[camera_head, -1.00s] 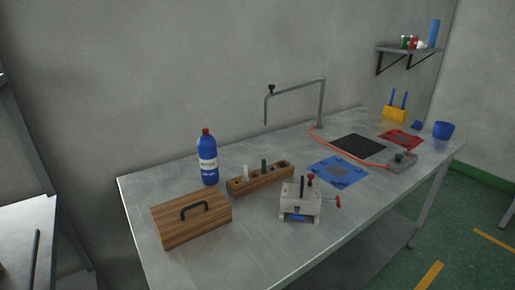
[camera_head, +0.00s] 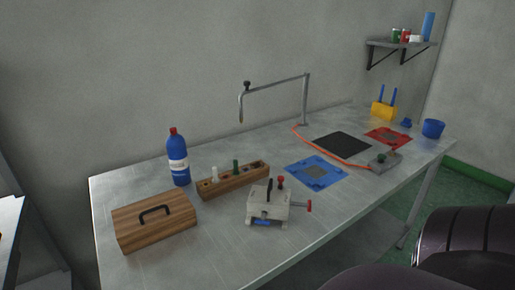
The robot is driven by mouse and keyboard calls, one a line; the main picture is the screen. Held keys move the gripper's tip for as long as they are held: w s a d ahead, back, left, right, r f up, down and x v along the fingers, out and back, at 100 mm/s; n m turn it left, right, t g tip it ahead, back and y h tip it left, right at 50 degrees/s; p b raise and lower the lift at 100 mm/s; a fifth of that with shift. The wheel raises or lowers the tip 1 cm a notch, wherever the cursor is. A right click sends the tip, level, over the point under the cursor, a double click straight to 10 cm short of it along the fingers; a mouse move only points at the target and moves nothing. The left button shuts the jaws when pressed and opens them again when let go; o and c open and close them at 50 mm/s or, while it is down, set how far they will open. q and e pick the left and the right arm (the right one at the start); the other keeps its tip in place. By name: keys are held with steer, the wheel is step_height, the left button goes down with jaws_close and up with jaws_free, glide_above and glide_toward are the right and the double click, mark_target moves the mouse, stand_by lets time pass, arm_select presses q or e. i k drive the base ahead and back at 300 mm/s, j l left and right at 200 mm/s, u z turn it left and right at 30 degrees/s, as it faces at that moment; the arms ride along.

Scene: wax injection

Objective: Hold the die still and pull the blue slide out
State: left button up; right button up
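The die (camera_head: 268,206) is a pale grey block standing on the metal table, right of the wooden box. A blue piece, which looks like the blue slide (camera_head: 263,222), shows low on its front face. The die has a black upright handle (camera_head: 269,189), a red knob (camera_head: 281,181) on top and a red-ended handle (camera_head: 308,206) on its right side. Nothing is touching the die. Dark rounded parts, likely my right arm, show at the bottom right, but neither gripper is in view.
Behind the die are a wooden rack (camera_head: 232,182) and a blue bottle (camera_head: 178,158). A wooden box (camera_head: 155,222) stands left. A blue mat (camera_head: 315,172), black mat (camera_head: 341,144) and grey device (camera_head: 382,161) lie right. The tabletop in front of the die is clear.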

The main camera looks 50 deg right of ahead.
mark_target(262, 221)
steer(key=k+l+u, duration=0.25)
steer(key=l, duration=0.15)
steer(key=k+l+u, duration=0.1)
steer(key=l+u, duration=0.2)
steer(key=k+l+u, duration=0.15)
steer(key=l, duration=0.25)
steer(key=k+l+u, duration=0.1)
steer(key=k+l, duration=0.5)
steer(key=k+l+u, duration=0.1)
steer(key=k+l, duration=0.15)
steer(key=l, duration=0.25)
